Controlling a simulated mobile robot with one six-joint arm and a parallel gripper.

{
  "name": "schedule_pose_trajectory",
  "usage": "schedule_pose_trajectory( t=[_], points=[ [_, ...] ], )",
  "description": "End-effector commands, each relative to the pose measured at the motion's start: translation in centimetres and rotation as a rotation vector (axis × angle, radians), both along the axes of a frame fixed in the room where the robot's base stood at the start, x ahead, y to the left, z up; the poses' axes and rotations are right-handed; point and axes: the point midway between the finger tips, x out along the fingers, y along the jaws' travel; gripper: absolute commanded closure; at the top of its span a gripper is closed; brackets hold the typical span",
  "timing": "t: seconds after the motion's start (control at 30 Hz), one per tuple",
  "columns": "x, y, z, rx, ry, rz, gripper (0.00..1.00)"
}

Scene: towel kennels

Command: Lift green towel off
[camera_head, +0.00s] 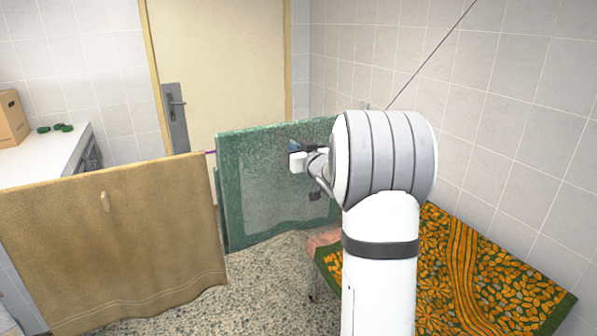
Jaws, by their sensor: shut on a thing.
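The green towel (262,180) hangs over a thin purple line in the middle of the view, beyond a tan towel. My gripper (298,160) is at the green towel's upper right part, shut on it. The towel still drapes down in a broad sheet, with its lower edge above the speckled floor. My own arm hides the towel's right side, and the fingertips are small and partly hidden.
An orange and green patterned cloth (480,275) lies at the lower right. A white counter (40,152) with a cardboard box (11,118) stands at the left. A door (225,70) is behind.

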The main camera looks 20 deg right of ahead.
Motion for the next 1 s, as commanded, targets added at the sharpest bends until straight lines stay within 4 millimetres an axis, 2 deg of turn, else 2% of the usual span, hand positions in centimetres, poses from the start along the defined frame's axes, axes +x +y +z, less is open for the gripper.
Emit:
schedule_pose_trajectory(
  t=[0.03, 0.27, 1.0],
  points=[
    [0.4, 0.3, 2.3, -0.005, -0.044, 0.009, 1.00],
    [-0.2, 0.2, 2.2, -0.005, -0.045, 0.007, 1.00],
    [-7.8, -0.3, 1.3, -0.006, -0.029, 0.003, 1.00]
  ],
)
